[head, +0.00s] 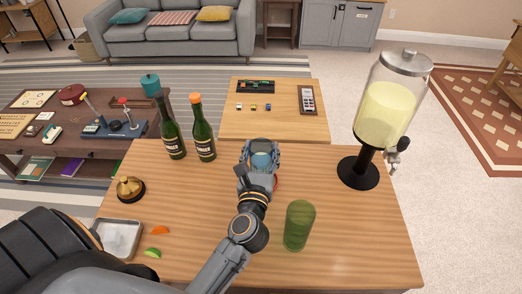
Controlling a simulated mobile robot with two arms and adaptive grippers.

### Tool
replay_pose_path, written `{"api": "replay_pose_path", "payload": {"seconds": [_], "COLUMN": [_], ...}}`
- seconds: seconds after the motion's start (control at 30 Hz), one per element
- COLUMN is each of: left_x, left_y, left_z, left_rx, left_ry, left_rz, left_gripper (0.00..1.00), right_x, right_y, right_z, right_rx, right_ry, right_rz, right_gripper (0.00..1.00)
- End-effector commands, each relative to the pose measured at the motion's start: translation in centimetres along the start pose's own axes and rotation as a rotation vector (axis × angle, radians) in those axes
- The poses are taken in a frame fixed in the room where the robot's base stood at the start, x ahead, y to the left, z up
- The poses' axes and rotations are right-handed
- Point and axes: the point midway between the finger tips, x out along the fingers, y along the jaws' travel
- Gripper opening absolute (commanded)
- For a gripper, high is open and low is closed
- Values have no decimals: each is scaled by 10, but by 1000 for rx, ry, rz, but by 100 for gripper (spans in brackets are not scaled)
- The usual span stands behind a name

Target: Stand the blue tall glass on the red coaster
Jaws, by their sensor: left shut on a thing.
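My left gripper (261,152) is over the middle of the wooden table and is shut on the blue tall glass (261,161). The glass shows as a bluish patch between the fingers; its lower part is hidden by the gripper and wrist. A small red edge, perhaps the red coaster (275,182), shows just right of the wrist; the rest is hidden. I cannot tell whether the glass touches it. My right gripper is not in view.
A green tall glass (299,226) stands close right of my forearm. Two dark bottles (204,130) stand at the back left, and a drink dispenser (385,105) at the right. A metal tray (118,238), citrus wedges (152,253) and a brass bell (130,189) are at the left.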

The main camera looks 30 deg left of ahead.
Motion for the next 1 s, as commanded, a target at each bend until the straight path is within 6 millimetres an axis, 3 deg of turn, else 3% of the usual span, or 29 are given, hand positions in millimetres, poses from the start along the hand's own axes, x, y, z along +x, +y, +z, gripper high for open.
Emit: {"api": "replay_pose_path", "payload": {"seconds": [0.03,0.13,0.53,0.67,1.0], "left_x": [0,0,0,-18,-90], "left_y": [0,0,0,0,0], "left_z": [-2,-1,5,-2,-4], "left_rx": [0,0,0,-1,0], "left_ry": [1,1,0,3,4], "left_rz": [0,0,0,-1,0], "left_gripper": [57,77,77,77,77], "right_x": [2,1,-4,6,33], "right_y": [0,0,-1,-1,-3], "right_z": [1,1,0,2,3], "right_rx": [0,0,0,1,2], "right_ry": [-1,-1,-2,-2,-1], "right_rz": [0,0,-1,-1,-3], "right_gripper": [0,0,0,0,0]}}
